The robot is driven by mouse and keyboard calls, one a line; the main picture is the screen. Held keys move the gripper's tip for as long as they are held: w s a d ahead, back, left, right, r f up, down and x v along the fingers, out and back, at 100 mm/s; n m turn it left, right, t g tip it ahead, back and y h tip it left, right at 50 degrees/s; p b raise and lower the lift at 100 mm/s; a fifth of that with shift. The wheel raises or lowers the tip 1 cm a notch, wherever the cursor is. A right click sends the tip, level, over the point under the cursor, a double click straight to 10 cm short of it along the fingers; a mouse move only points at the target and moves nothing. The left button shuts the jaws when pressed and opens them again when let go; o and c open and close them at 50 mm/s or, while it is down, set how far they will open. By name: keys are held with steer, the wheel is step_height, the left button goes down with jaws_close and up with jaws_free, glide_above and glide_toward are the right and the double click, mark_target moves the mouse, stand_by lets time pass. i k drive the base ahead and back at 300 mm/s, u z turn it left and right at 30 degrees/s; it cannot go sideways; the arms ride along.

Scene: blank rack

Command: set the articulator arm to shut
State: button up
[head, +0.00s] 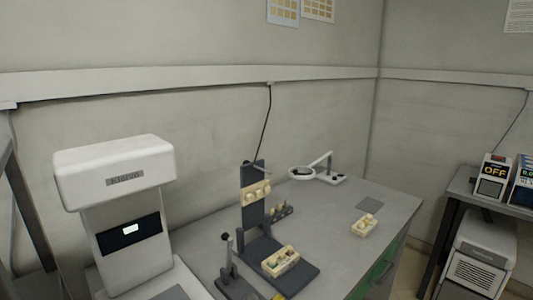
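The articulator stands on the grey bench in the head view. It has a dark base plate (300,277) with a cream dental cast (280,261) on it. Its dark arm (249,176) stands upright at the rear of the base, with another cream cast (257,192) on its front face. The arm is swung up, well apart from the lower cast. My gripper is not in view.
A white machine (115,175) stands at the left. A lever with a black knob (226,238) is just left of the articulator. A ring magnifier (302,172) and another cast (364,226) are to the right. The bench's right part is mostly clear.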

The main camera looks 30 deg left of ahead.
mark_target(254, 187)
steer(key=i, duration=0.8)
steer(key=u, duration=1.8)
